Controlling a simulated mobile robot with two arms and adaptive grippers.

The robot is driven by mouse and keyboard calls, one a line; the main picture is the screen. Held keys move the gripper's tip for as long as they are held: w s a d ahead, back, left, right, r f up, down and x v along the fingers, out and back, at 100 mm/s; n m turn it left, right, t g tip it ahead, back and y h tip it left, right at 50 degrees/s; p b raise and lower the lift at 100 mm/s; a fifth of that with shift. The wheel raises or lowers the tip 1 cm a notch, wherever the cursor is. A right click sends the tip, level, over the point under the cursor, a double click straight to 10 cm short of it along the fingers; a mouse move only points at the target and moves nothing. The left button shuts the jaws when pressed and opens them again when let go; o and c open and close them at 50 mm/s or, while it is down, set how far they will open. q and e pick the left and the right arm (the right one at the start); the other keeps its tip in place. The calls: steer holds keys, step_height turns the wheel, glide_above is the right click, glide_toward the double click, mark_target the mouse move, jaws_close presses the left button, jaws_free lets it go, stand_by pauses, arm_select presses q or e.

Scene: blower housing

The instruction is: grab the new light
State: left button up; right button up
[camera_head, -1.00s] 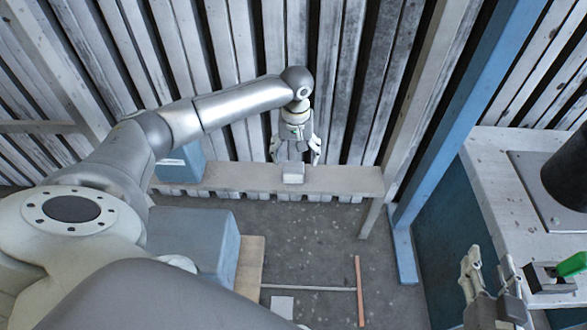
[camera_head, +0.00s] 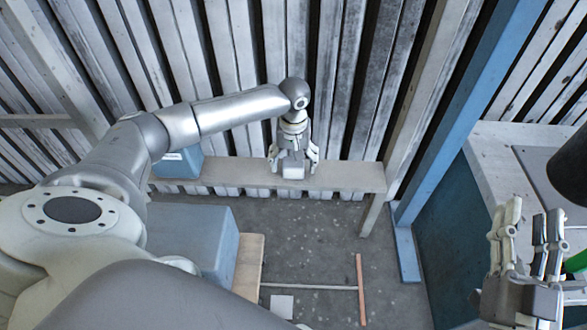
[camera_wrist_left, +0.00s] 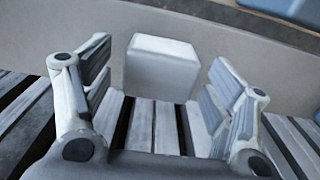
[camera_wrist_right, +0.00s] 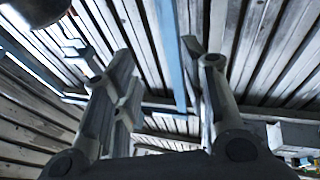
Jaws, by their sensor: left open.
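A pale block-shaped piece (camera_head: 291,171), which may be the new light, sits at the shelf by the slatted wall. My left gripper (camera_head: 293,158) is open at this block, with a finger to either side of it in the head view. In the left wrist view the block (camera_wrist_left: 162,68) lies between and just beyond the open fingers (camera_wrist_left: 160,95), with gaps on both sides. My right gripper (camera_head: 526,228) is open and empty in front of the right-hand table. Its spread fingers (camera_wrist_right: 160,95) also show in the right wrist view.
The shelf (camera_head: 345,178) runs along the wall, with a blue box (camera_head: 178,164) at its left end. A blue post (camera_head: 450,130) stands between the shelf and the right-hand table (camera_head: 484,165). A dark cylinder (camera_head: 570,172) and a green item (camera_head: 576,262) are at that table.

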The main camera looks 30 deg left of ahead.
arm_select(q)
steer(key=shift+f, duration=0.65)
arm_select(e)
steer(key=r, duration=0.1)
steer(key=s+r+t, duration=0.1)
steer(key=shift+r+t+y, duration=0.3)
steer(key=shift+y, duration=0.1)
arm_select(q)
steer(key=shift+c, duration=0.4)
steer(key=c, duration=1.1)
steer(key=shift+r, duration=0.1)
arm_select(e)
steer(key=shift+a, duration=0.1)
